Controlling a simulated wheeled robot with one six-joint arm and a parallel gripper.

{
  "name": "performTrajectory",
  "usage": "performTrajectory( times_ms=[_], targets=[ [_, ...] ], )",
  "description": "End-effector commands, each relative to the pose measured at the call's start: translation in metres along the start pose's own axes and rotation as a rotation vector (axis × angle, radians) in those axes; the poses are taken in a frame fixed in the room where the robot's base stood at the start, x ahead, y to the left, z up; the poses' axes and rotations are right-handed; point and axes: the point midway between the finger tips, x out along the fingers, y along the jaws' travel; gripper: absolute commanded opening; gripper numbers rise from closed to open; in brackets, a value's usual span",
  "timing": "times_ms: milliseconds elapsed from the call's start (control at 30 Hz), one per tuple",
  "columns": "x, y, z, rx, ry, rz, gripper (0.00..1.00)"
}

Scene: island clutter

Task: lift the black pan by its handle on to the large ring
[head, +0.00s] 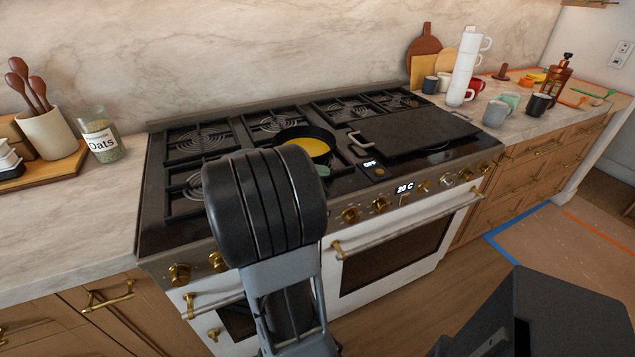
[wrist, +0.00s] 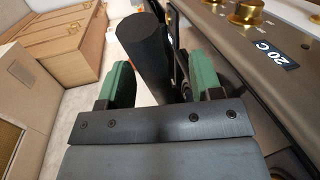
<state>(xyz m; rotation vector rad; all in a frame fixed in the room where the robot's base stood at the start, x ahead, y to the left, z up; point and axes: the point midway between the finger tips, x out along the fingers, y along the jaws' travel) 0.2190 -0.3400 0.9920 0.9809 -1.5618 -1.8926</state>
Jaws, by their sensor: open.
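The black pan (head: 319,151) with yellow contents sits on the stove at its front middle-left. My arm hides its handle in the head view. In the wrist view a black cylindrical bar, which looks like the pan's handle (wrist: 144,45), lies between the green fingertips of my gripper (wrist: 162,84). The jaws are open, with a gap visible on both sides of the bar. In the head view only a bit of green finger shows by the pan's near edge. Several burner rings show; I cannot tell which is the large ring.
A black griddle plate (head: 415,131) with metal handles covers the stove's right front. Brass knobs (head: 381,205) line the front. An oats jar (head: 101,137) and utensil crock (head: 50,135) stand left. Stacked white cups (head: 464,72) and mugs crowd the right counter.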

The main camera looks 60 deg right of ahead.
Motion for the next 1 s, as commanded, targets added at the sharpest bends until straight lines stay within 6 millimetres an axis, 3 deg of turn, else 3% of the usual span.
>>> performTrajectory(
  times_ms=[167,700,1000],
  targets=[
    [-0.007,-0.001,-0.001,0.0,0.002,0.0,0.59],
    [-0.108,0.0,-0.001,0.003,0.005,0.001,0.59],
    [-0.135,0.0,0.0,0.004,0.001,0.002,0.59]
  ],
)
